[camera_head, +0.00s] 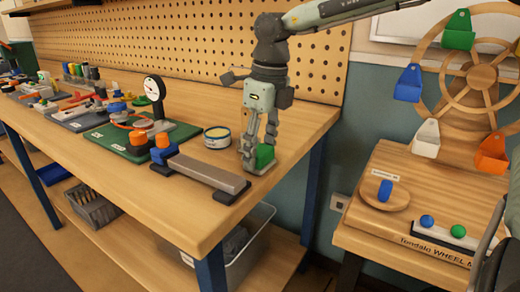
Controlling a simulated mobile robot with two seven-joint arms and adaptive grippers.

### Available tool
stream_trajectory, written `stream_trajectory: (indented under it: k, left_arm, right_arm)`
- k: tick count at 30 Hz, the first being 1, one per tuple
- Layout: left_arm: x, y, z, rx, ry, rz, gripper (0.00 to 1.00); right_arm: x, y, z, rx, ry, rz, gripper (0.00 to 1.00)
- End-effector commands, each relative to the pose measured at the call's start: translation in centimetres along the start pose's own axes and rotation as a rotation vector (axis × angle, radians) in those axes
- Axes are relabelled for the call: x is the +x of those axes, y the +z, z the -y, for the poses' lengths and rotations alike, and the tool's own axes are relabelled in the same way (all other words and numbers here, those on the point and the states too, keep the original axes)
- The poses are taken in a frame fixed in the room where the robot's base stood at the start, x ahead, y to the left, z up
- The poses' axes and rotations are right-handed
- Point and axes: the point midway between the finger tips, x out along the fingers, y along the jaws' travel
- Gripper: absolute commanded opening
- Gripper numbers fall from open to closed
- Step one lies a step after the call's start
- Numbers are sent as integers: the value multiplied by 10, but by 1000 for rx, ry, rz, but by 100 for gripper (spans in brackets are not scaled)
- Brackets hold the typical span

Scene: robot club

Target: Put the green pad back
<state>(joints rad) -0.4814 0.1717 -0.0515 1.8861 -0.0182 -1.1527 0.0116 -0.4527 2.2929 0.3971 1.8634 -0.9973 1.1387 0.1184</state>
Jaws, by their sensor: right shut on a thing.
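My right gripper (257,156) points down over the right end of the long wooden workbench (195,215). It is shut on a small green block (264,156), which I take to be the green pad. The fingers hide part of it. The block is low, at the bench top; I cannot tell whether it touches the wood. Just left of it lies a grey bar (205,173) with dark pieces under its ends. My left gripper is not in view.
A round tin (217,137) stands left of the gripper. A dial gauge (154,90) and a dark green board (125,146) are farther left. A pegboard (190,40) backs the bench. At right, a wooden table (400,215) carries a bucket wheel (472,92).

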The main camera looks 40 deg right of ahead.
Motion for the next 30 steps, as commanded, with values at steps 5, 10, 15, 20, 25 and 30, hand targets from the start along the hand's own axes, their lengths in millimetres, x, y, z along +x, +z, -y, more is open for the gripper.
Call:
stream_trajectory:
  k: [5,10,15,20,25,30]
  left_arm:
    - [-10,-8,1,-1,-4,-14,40]
    - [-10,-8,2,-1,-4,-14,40]
    - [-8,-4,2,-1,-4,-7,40]
    - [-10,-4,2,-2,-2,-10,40]
    - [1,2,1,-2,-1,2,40]
    - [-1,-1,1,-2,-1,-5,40]
  right_arm:
    - [1,0,0,0,0,0,58]
    - [1,0,0,0,0,0,72]
    - [1,0,0,0,0,0,72]
    - [-2,0,0,0,0,0,72]
    - [-28,2,0,1,-3,6,72]
    - [-66,1,0,1,-3,5,72]
